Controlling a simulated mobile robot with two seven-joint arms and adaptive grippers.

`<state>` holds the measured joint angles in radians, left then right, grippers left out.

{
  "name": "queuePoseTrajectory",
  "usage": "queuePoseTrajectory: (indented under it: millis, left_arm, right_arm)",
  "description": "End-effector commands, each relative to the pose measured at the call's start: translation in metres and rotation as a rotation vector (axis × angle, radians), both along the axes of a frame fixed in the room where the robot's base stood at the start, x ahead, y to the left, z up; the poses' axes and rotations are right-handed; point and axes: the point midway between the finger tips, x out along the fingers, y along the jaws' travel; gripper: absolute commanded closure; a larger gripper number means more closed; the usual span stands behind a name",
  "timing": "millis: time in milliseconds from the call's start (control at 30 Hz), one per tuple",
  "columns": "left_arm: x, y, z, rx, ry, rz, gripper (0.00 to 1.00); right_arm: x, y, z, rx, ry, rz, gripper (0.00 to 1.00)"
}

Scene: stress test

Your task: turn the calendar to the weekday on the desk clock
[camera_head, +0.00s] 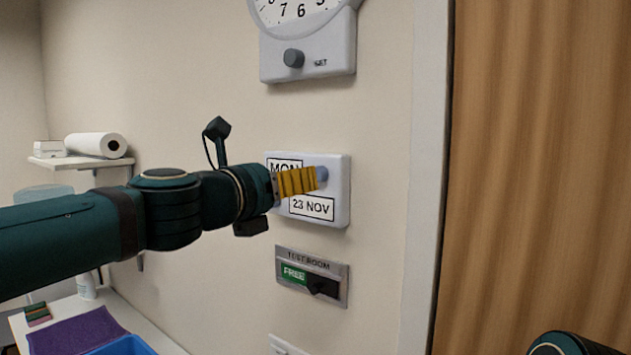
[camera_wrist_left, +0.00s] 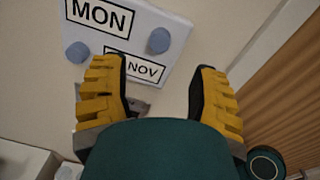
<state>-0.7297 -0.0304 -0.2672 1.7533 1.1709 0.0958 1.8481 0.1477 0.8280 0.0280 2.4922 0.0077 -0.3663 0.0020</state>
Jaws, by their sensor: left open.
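The calendar (camera_head: 341,208) is a white box on the wall reading MON and 23 NOV. In the left wrist view the calendar (camera_wrist_left: 150,17) shows tilted, with a left blue knob (camera_wrist_left: 78,52) and a right blue knob (camera_wrist_left: 158,40). My left gripper (camera_head: 312,180) is in front of the calendar and partly hides its text in the head view. In the left wrist view its yellow fingers (camera_wrist_left: 163,78) are apart with nothing held between them. The right knob lies ahead of the gap between them. I see no desk clock. My right gripper is out of view.
Above the calendar hangs a cut-off round clock (camera_head: 300,10) with a SET knob (camera_head: 293,58). Below is a TEST ROOM sign (camera_head: 340,283) with a slider, showing FREE. A shelf (camera_head: 80,162) holds a paper roll (camera_head: 96,145). A wooden door (camera_head: 540,170) is at right.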

Motion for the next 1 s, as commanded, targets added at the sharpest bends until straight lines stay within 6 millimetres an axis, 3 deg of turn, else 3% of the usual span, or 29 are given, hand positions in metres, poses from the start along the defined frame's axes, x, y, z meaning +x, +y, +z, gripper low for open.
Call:
queuePoseTrajectory:
  millis: [200, 400, 900, 1000]
  left_arm:
    - [0.034, -0.022, -0.001, 0.001, 0.002, 0.001, 0.40]
    - [0.055, -0.036, -0.001, 0.003, 0.001, 0.001, 0.40]
    - [0.065, -0.043, 0.000, 0.001, 0.000, 0.001, 0.37]
    - [0.065, -0.043, 0.000, 0.001, 0.000, 0.001, 0.72]
  right_arm:
    - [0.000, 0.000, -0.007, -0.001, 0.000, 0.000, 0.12]
    - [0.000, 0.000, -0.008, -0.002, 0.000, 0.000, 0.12]
    - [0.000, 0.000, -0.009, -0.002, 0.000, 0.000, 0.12]
    - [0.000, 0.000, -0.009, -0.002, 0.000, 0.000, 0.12]
